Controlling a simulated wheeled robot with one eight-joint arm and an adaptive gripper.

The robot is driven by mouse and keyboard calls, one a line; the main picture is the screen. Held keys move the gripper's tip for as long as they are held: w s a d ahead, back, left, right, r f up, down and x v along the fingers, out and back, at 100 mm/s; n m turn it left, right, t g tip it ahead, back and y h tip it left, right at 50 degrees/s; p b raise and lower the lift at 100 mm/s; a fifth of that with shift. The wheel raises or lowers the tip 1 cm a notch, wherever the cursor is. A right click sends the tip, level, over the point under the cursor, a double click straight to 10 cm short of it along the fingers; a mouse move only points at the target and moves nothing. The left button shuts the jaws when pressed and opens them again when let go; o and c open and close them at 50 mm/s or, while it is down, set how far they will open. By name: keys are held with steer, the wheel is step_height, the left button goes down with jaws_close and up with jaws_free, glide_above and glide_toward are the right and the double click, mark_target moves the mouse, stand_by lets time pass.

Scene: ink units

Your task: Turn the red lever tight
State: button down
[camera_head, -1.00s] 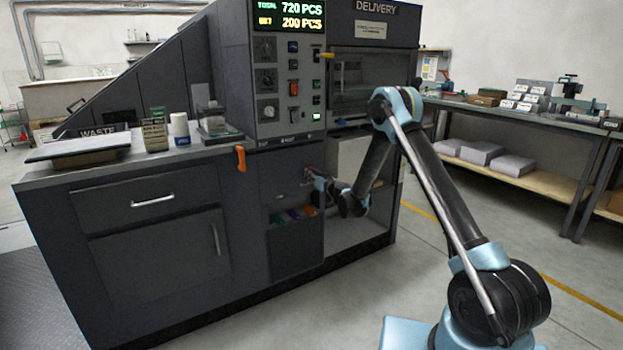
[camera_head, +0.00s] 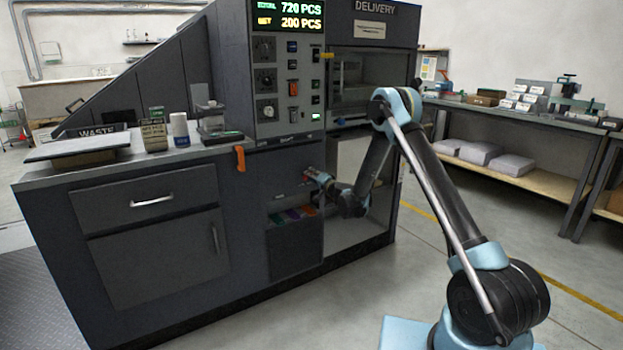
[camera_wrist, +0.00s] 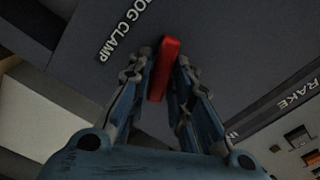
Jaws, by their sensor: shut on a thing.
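The red lever (camera_wrist: 167,62) shows in the wrist view at the top middle, on a dark panel beside white lettering that ends in "OG CLAMP". My gripper (camera_wrist: 163,72) reaches up to it with one blue finger on each side and is shut on the lever. In the head view my gripper (camera_head: 312,176) is at the front of the dark machine, below the control panel. There the lever is small and largely hidden by the gripper.
An orange handle (camera_head: 240,159) sticks out at the counter edge to the left of my gripper. A bin (camera_head: 296,247) with coloured items is below it. Another label (camera_wrist: 296,92) ending in "RAKE" is at the right in the wrist view. The floor in front is clear.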

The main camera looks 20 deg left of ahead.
steer(key=m, duration=0.5)
steer(key=shift+w+d+f+m, duration=0.2)
steer(key=shift+w+d+m, duration=0.05)
steer(key=shift+d+m, duration=0.05)
stand_by(0.4)
steer(key=c, duration=1.6)
jaws_free()
steer(key=shift+a+f, duration=0.1)
steer(key=shift+a, duration=0.05)
steer(key=shift+o, duration=0.2)
steer(key=shift+s, duration=0.1)
steer(key=v, duration=1.2)
